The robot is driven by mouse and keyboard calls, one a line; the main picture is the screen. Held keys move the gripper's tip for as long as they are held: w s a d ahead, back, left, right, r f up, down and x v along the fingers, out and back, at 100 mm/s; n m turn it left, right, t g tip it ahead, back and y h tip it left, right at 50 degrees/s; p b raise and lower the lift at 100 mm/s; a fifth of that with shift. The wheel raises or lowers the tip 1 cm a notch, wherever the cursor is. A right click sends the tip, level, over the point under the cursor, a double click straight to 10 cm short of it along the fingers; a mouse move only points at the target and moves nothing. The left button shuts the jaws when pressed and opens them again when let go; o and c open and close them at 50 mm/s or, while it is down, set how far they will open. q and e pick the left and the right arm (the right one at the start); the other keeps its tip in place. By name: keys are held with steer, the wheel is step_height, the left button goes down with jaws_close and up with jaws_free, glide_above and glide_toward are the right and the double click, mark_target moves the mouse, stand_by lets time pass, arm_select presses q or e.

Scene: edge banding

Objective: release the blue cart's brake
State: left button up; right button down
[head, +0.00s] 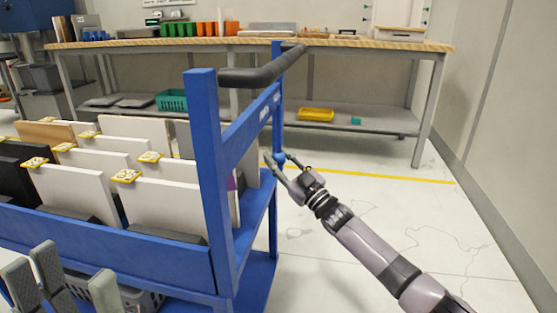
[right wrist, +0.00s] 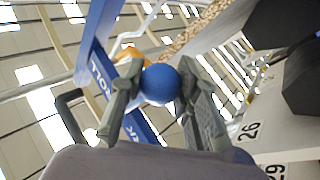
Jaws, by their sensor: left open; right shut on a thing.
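The blue cart (head: 208,150) stands at left and centre in the head view, with a dark handle bar (head: 262,70) across its upright posts. A blue ball knob (head: 279,156) is beside the cart's right side. My right gripper (head: 278,162) is shut on this knob. In the right wrist view the blue knob (right wrist: 160,84) sits between the two fingers of the right gripper (right wrist: 160,95). The knob's lever is mostly hidden. My left gripper (head: 72,272) is open and empty at the lower left, in front of the cart's near side.
The cart carries several upright panels (head: 160,203) with yellow tags. A workbench (head: 350,43) with bins on top and a lower shelf stands behind. A grey wall (head: 510,130) is at right. The floor (head: 380,225) right of the cart is clear around my right arm.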

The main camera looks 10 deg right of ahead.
steer(key=c, duration=1.2)
jaws_free()
steer(key=v, duration=1.2)
steer(key=shift+f, duration=0.1)
